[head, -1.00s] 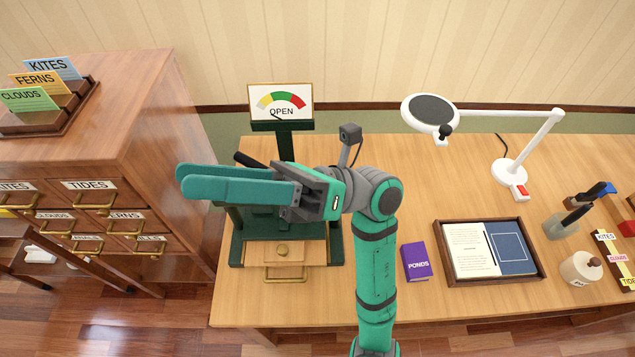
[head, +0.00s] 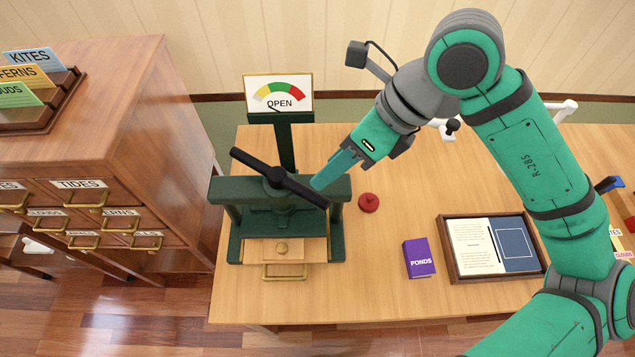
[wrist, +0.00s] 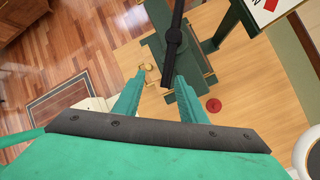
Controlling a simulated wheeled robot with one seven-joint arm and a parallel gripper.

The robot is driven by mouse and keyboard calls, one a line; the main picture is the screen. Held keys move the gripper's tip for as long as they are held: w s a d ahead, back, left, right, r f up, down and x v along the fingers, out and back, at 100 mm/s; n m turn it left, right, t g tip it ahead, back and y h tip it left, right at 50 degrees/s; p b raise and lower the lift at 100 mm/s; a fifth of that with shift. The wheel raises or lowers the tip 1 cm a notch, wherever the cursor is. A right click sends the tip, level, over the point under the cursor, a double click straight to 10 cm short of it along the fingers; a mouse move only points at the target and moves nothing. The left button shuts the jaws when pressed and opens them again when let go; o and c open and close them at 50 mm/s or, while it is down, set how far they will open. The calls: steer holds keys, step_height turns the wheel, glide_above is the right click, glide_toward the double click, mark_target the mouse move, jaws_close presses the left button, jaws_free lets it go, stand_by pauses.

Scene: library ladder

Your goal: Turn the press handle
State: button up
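The dark green press (head: 338,228) stands at the left of the desk. Its press handle (head: 258,166) is a long black bar on a central hub, slanting from upper left to lower right. My gripper (head: 320,183) points down and left at the bar's right-hand end. In the wrist view my gripper (wrist: 157,86) has its two fingers spread, and the end of the press handle (wrist: 173,50) shows in the gap between them, nearer the right finger. I cannot tell whether a finger touches it. The dial sign (head: 279,94) above the press reads OPEN.
A red knobbed piece (head: 368,202) lies on the desk right of the press. A purple PONDS book (head: 419,259) and a tray (head: 452,263) with an open book lie farther right. A wooden card cabinet (head: 150,130) stands at the left. The desk front is clear.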

mark_target(315, 194)
steer(key=shift+h, duration=0.4)
steer(key=f, duration=0.2)
steer(key=a+f, duration=0.1)
steer(key=f, duration=0.2)
steer(key=w+f, duration=0.1)
steer(key=f, duration=0.2)
steer(key=shift+w+a, duration=0.1)
steer(key=shift+a, duration=0.25)
steer(key=shift+x, duration=1.1)
steer(key=shift+c, duration=0.7)
jaws_close()
